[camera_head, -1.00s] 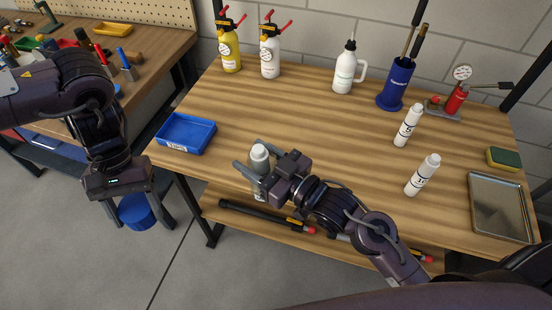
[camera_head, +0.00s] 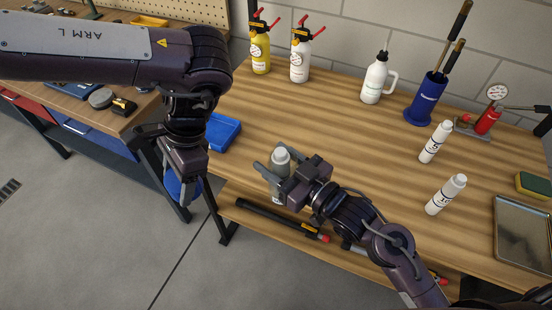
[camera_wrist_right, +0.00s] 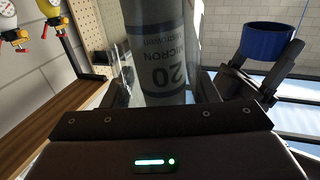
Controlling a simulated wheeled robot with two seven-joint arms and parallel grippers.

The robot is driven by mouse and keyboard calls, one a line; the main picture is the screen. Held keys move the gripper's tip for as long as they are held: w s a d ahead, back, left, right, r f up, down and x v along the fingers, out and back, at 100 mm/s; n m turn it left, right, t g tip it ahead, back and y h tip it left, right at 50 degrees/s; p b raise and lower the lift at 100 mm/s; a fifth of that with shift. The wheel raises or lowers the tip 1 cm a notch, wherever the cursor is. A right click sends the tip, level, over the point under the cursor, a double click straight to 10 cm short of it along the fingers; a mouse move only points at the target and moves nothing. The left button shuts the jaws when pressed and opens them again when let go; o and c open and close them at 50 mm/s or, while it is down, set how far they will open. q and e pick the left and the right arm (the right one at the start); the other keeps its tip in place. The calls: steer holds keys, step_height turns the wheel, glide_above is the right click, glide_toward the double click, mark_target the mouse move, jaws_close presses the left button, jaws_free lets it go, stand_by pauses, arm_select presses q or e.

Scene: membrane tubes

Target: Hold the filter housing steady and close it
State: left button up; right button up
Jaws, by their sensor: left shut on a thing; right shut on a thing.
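My right gripper (camera_head: 281,177) is shut on the clear filter housing (camera_head: 275,193) near the table's front edge, keeping it upright. A pale grey cartridge (camera_head: 281,155) stands inside and sticks out of its top. In the right wrist view the cartridge (camera_wrist_right: 165,65) shows an upside-down "20 MICRON" label, with the clear wall around it. My left gripper (camera_head: 182,182) points down, shut on a round blue cap (camera_head: 180,194), left of the housing and beyond the table's left edge. The cap also shows in the right wrist view (camera_wrist_right: 266,41), apart from the housing.
A blue tray (camera_head: 222,133) lies at the table's left edge, partly behind my left arm. Bottles, a blue cylinder (camera_head: 427,100) and a gauge pump stand along the back. The table's middle is clear.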

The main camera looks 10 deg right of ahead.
arm_select(q)
steer(key=w+d+r+m+t, duration=0.25)
steer(key=d+m+t, duration=0.25)
steer(key=m, duration=0.7)
step_height(320, 180, up, 8)
steer(key=m+g+h, duration=0.5)
steer(key=m+h, duration=0.3)
steer(key=m, duration=2.7)
glide_above(285, 152)
steer(key=a, duration=0.2)
steer(key=shift+w+a+f, duration=0.1)
steer(key=shift+w+f, duration=0.1)
steer(key=shift+w, duration=0.1)
steer(key=m, duration=0.1)
steer(key=d+m+g, duration=0.1)
steer(key=m, duration=0.1)
steer(key=d+r+m+y, duration=0.1)
steer(key=m, duration=0.1)
steer(key=shift+s+d+r, duration=0.1)
steer(key=shift+s, duration=0.2)
steer(key=shift+f, duration=2)
